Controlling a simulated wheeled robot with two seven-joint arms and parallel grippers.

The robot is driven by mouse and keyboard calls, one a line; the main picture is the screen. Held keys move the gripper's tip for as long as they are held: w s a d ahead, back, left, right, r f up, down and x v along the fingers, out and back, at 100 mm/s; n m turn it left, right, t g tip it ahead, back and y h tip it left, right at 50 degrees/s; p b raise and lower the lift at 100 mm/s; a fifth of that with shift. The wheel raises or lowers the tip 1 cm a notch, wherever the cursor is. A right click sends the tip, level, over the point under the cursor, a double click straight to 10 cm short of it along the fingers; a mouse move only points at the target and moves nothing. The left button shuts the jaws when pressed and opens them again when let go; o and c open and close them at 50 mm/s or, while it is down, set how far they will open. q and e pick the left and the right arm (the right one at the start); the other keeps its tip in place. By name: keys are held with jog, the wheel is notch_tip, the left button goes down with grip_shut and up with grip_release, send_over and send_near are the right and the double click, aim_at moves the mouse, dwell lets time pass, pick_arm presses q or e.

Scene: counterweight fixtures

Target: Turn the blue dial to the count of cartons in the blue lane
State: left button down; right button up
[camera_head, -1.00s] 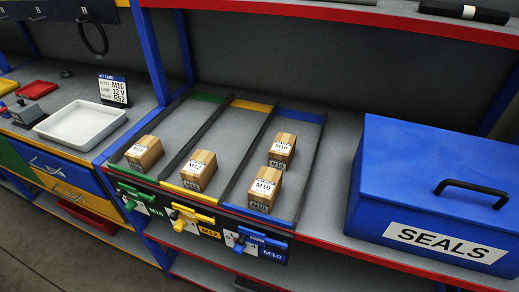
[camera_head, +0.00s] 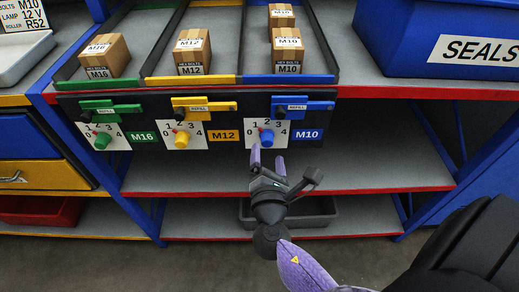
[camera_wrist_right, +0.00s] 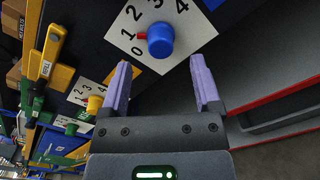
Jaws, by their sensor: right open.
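The blue dial (camera_head: 266,136) sits on a white 0–4 plate (camera_head: 278,131) beside the blue M10 label. In the right wrist view the blue dial (camera_wrist_right: 161,41) has a red pointer toward the 1. Two M10 cartons stand in the blue lane (camera_head: 290,79), a front one (camera_head: 287,50) and one behind it (camera_head: 281,16). My right gripper (camera_head: 267,161) is open, just below the dial. Its purple fingers (camera_wrist_right: 160,70) are spread toward the dial and apart from it, with nothing between them. My left gripper is not in view.
A green M16 dial (camera_head: 102,141) and yellow M12 dial (camera_head: 181,139) are to the left. A blue refill handle (camera_head: 305,106) juts out above the blue dial. A grey bin (camera_head: 318,216) is on the shelf below. The blue SEALS box (camera_head: 420,45) stands upper right.

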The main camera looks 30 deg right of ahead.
aim_at(267, 145)
jog(key=x, duration=0.4)
jog(key=shift+w, duration=0.1)
grip_shut()
jog(key=shift+f+b, duration=0.1)
jog(key=shift+b, duration=0.2)
